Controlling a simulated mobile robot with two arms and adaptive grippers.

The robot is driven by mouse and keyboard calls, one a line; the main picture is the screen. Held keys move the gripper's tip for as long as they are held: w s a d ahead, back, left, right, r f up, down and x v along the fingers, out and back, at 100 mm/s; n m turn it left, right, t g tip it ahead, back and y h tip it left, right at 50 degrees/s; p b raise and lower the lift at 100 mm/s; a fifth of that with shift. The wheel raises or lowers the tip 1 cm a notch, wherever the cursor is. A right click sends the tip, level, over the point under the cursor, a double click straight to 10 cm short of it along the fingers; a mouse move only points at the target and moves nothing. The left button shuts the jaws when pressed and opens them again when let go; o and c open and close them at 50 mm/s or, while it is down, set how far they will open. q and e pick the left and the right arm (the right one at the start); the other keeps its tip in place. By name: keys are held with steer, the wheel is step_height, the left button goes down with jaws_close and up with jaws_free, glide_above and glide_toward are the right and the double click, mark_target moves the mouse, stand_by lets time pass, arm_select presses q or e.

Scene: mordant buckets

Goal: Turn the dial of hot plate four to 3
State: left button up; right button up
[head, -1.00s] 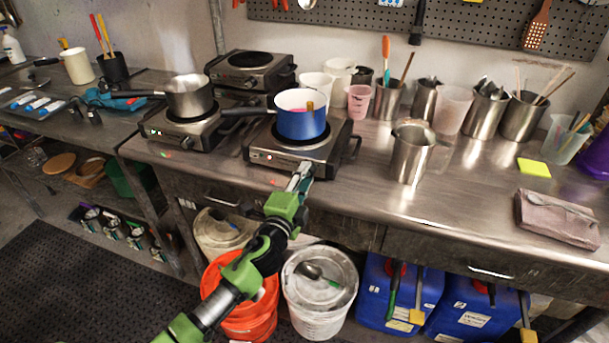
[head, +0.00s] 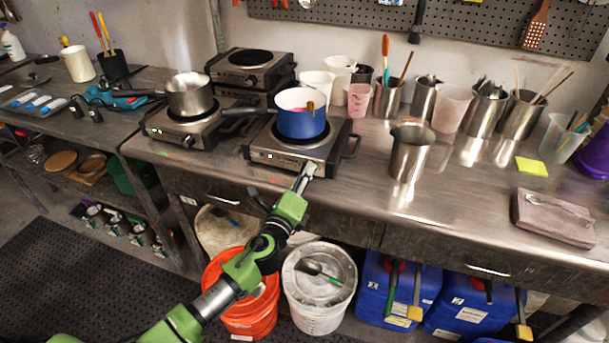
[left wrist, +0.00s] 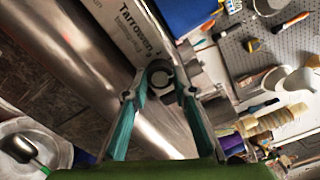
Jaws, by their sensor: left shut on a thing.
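The front hot plate (head: 270,157) stands near the counter's front edge with a blue saucepan (head: 301,121) on it. I cannot read a number four on it. My left gripper (head: 307,170) is at the right part of its front panel. In the left wrist view, the two fingers (left wrist: 160,88) close around a round dark dial (left wrist: 159,73) on the panel, beside printed lettering that begins "Tarrowen". The dial's setting cannot be read. In the head view the gripper hides the dial. My right gripper is not in view.
A second hot plate (head: 180,134) with a steel pan (head: 190,95) stands to the left. More hot plates are stacked (head: 248,70) behind. A steel jug (head: 409,153) stands to the right. Buckets (head: 318,292) are below the counter.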

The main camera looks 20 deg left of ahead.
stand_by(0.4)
arm_select(q)
steer(key=o, duration=1.1)
steer(key=shift+s, duration=0.15)
steer(key=s, duration=1.1)
steer(key=shift+s+a, duration=0.2)
steer(key=shift+s, duration=0.15)
steer(key=shift+f, duration=0.1)
